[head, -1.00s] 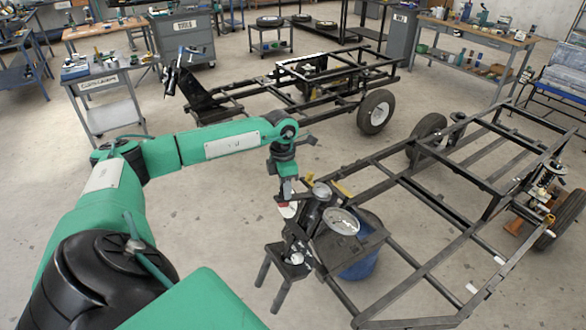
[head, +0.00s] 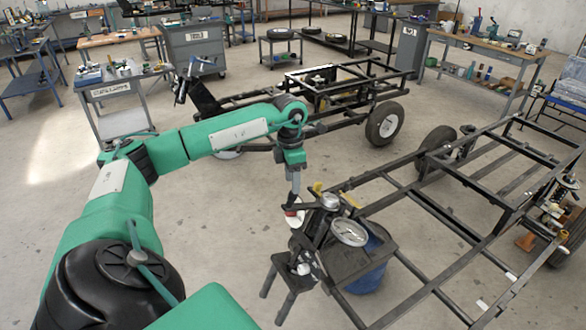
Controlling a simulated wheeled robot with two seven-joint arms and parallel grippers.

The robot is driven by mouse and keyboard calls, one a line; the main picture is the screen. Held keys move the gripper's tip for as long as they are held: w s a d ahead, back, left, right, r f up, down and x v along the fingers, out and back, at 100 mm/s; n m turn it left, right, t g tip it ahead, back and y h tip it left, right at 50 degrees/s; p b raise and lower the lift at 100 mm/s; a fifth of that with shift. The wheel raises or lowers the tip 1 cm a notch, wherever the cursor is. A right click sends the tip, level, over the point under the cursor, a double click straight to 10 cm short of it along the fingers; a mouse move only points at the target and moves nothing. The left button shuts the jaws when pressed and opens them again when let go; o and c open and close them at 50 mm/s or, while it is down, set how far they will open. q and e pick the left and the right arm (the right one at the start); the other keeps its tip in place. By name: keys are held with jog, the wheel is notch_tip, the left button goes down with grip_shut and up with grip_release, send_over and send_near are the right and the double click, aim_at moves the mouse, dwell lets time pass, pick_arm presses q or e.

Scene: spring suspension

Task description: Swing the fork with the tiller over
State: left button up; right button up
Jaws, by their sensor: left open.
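My left arm comes in from the left, and my left gripper (head: 293,205) points down at the near end of the black frame. It is open, at the upper left side of the dark fork assembly (head: 308,238). Two dark prongs (head: 278,292) of the fork assembly point down toward the floor. I cannot pick out the tiller clearly from the dark parts around it. My right gripper is not in view.
The black tube frame (head: 430,285) extends to the right. A second wheeled frame (head: 330,92) stands behind. The floor at left centre is clear.

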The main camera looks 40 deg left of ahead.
pick_arm(q)
notch_tip(320, 180, up, 8)
jog(key=b, duration=0.1)
jog(key=shift+w+a+f, duration=0.15)
jog(key=shift+a, duration=0.2)
